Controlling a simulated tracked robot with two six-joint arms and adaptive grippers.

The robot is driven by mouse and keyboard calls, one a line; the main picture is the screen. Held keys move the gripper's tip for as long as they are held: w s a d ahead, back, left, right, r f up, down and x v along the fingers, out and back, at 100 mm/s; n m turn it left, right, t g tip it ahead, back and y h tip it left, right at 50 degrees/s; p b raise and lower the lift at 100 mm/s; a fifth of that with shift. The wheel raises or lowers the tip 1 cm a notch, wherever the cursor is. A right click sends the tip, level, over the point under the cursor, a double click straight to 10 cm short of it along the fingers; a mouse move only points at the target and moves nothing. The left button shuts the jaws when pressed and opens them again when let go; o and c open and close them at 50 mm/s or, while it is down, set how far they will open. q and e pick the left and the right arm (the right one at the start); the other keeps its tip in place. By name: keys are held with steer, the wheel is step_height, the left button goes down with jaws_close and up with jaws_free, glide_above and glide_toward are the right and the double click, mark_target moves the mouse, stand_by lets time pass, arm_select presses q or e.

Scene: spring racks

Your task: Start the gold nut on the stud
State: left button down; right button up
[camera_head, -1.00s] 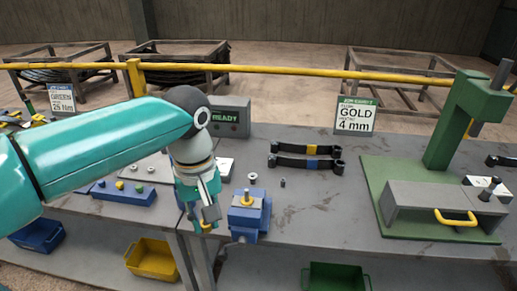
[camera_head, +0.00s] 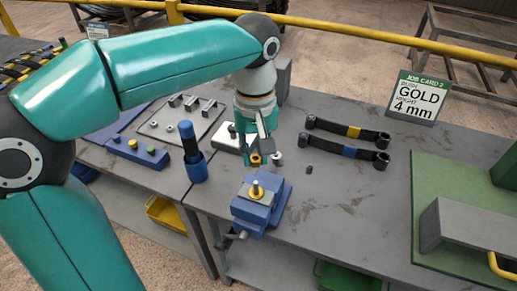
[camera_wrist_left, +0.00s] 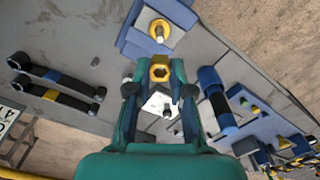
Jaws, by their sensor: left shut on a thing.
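The stud (camera_head: 256,187) stands upright in a blue vise (camera_head: 283,190), with a gold ring around its base. The stud (camera_wrist_left: 159,35) also shows in the left wrist view, ahead of the fingertips. My left gripper (camera_head: 256,156) points down behind the vise, apart from the stud. It is shut on the gold nut (camera_head: 255,160). In the left wrist view the nut (camera_wrist_left: 160,72) sits between the two fingertips (camera_wrist_left: 160,80), its hole visible. The nut is off to one side of the stud, not touching it. My right gripper is not in view.
A white plate (camera_head: 226,140) lies partly hidden behind my gripper. A blue-handled tool (camera_head: 188,140) stands in a holder left of the vise. The bench right of the vise is mostly clear.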

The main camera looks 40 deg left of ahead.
mark_target(256, 181)
arm_select(q)
steer(key=shift+f+b, duration=1.85)
steer(key=shift+f, duration=0.8)
steer(key=shift+p, duration=0.3)
steer(key=shift+f+b, duration=0.7)
steer(key=shift+f, duration=0.2)
stand_by(0.4)
steer(key=shift+c, duration=2.4)
jaws_free()
